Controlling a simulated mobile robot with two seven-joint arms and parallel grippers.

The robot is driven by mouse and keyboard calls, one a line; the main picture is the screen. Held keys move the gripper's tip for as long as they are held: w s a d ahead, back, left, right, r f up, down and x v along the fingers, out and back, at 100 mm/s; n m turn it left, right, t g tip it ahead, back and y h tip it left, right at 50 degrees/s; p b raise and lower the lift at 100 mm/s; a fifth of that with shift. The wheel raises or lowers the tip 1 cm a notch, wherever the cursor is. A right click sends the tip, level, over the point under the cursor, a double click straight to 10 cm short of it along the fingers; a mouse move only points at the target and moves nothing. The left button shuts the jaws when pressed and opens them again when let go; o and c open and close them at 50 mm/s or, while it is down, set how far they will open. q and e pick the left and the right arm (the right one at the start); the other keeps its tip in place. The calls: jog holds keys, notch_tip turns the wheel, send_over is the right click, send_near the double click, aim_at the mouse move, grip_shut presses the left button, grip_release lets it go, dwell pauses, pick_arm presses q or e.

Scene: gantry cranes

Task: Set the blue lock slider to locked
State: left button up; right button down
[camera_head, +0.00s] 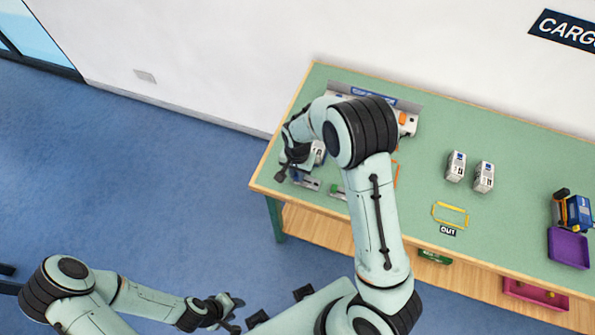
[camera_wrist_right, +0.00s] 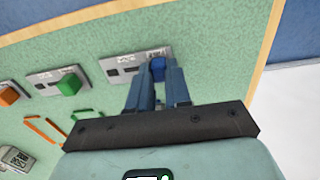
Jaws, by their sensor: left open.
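The blue lock slider (camera_wrist_right: 157,69) sits at the right end of its grey plate (camera_wrist_right: 118,69) in the right wrist view. The plate's markings are too small to read. My right gripper (camera_wrist_right: 159,74) has its two fingers on either side of the blue knob, and the knob fills the gap between the tips. In the head view my right gripper (camera_head: 284,171) is low over the left end of the bench, and the arm hides much of that spot. My left gripper (camera_head: 229,309) is open and empty over the floor, away from the bench.
A green slider (camera_wrist_right: 69,84) and an orange slider (camera_wrist_right: 10,94) stand on similar plates in line. The green bench (camera_head: 420,170) also bears two grey containers (camera_head: 456,166), a yellow outline (camera_head: 450,214) and a purple tray (camera_head: 568,248). A wall runs behind.

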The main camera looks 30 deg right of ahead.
aim_at(310, 182)
jog(key=s+d+b, duration=0.1)
jog(key=s+d, duration=0.2)
jog(key=shift+s, duration=0.25)
pick_arm(q)
jog(key=shift+s+f, duration=0.5)
jog(key=shift+f, duration=0.3)
pick_arm(e)
jog(key=c, duration=1)
grip_release()
jog(key=shift+c, duration=0.2)
pick_arm(q)
jog(key=shift+s, duration=0.1)
pick_arm(e)
jog(key=shift+w+r, duration=0.1)
jog(key=shift+r, duration=0.4)
pick_arm(q)
jog(key=shift+w+r+p, duration=0.6)
jog(key=shift+w+r, duration=0.1)
jog(key=shift+r, duration=0.25)
pick_arm(e)
notch_tip(310, 182, up, 12)
jog(key=shift+r, duration=0.25)
